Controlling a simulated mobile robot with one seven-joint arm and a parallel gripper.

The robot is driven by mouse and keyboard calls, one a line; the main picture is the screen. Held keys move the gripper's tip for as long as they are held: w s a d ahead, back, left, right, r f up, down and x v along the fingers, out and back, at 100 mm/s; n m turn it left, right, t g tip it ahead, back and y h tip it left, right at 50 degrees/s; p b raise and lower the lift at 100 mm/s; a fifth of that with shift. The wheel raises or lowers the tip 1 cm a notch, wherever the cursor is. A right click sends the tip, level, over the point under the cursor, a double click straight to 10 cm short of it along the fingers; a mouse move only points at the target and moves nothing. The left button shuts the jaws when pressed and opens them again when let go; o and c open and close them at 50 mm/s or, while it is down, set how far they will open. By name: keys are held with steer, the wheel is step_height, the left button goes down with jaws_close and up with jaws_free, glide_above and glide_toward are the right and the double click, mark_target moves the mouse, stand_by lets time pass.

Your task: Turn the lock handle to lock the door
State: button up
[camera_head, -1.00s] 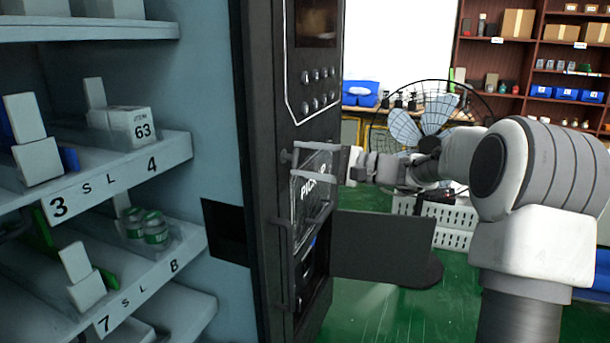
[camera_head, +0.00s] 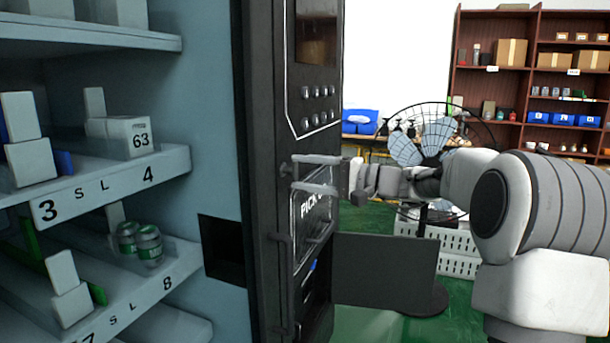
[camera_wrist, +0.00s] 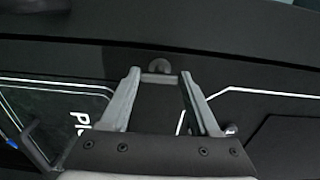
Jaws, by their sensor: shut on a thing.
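The dark door (camera_head: 318,120) of the vending machine fills the middle of the head view, with buttons and a pick-up panel on its face. My gripper (camera_head: 304,173) reaches it from the right, with its two pale fingers against the door front above the panel lettering. In the wrist view my gripper (camera_wrist: 160,84) straddles the lock handle. The handle's small dark rounded end (camera_wrist: 158,66) shows between the fingertips; the rest merges with the dark gripper body, so its exact angle is hard to tell. My gripper is shut on this handle.
Pale shelves (camera_head: 110,190) with boxes and small jars stand at the left. A dark flat plate (camera_head: 385,272) juts out below my arm. A fan (camera_head: 428,150), a white crate (camera_head: 455,262) and a brown shelf unit (camera_head: 500,90) stand behind.

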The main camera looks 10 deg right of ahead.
steer(key=o, duration=1.4)
steer(key=shift+c, duration=0.2)
steer(key=p+v, duration=0.4)
steer(key=v, duration=1.3)
steer(key=shift+d, duration=0.25)
steer(key=shift+s+a, duration=0.1)
